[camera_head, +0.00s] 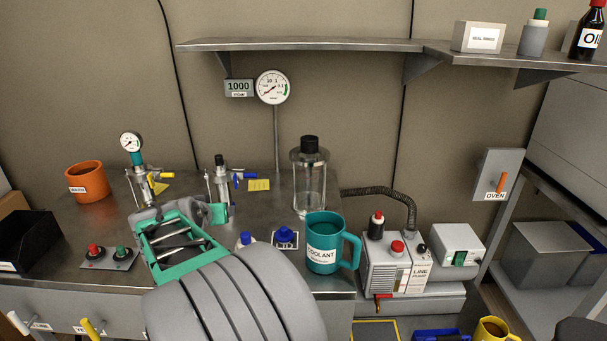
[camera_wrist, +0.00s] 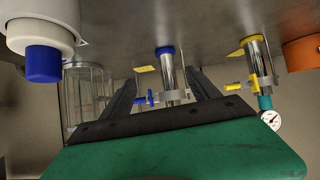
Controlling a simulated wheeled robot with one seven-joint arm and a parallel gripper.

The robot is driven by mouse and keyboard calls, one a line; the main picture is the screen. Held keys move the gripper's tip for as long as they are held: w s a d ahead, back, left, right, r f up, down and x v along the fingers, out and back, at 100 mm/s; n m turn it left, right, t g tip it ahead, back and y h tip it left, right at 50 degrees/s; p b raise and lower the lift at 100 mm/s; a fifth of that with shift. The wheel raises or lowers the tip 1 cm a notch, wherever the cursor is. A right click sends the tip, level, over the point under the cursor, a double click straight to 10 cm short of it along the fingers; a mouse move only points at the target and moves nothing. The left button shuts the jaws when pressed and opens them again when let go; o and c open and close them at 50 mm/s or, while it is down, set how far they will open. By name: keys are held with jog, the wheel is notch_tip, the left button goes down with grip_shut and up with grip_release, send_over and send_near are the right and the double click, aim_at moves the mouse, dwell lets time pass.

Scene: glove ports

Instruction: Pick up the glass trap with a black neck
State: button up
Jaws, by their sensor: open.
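The glass trap (camera_head: 310,185) is a clear upright jar with a black neck on top. It stands near the right end of the bench, behind the teal mug. In the wrist view its clear body (camera_wrist: 87,95) shows at the left, partly behind a gripper finger, and its black neck is not clear there. My gripper (camera_wrist: 165,85) is open and empty, with its two dark fingers apart. In the head view my gripper (camera_head: 180,213) is over the bench, left of the trap and apart from it. A valve with a blue handle shows between the fingers in the wrist view.
The teal coolant mug (camera_head: 322,245) stands in front of the trap. Blue-handled (camera_head: 222,185) and yellow-handled (camera_head: 145,185) valve posts stand to its left. A white blue-capped bottle (camera_wrist: 40,30) is close in the wrist view. A shelf (camera_head: 330,45) runs above; a pump (camera_head: 395,265) is right.

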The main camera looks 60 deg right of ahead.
jog(key=s+d+r+m+g+h, duration=0.2)
jog(key=s+d+r+m+h, duration=0.15)
jog(key=d, duration=0.75)
jog(key=m+g+h, duration=0.3)
jog(key=h, duration=0.2)
send_near(306, 145)
jog(key=shift+y, duration=0.25)
jog(key=d, duration=0.4)
jog(key=shift+w+d+r, duration=0.15)
jog(key=shift+w+d, duration=0.2)
jog(key=shift+d, duration=0.05)
jog(key=d, duration=0.7)
jog(key=shift+s+d, duration=0.25)
jog(key=shift+d, duration=0.15)
jog(key=shift+a, duration=0.1)
grip_shut()
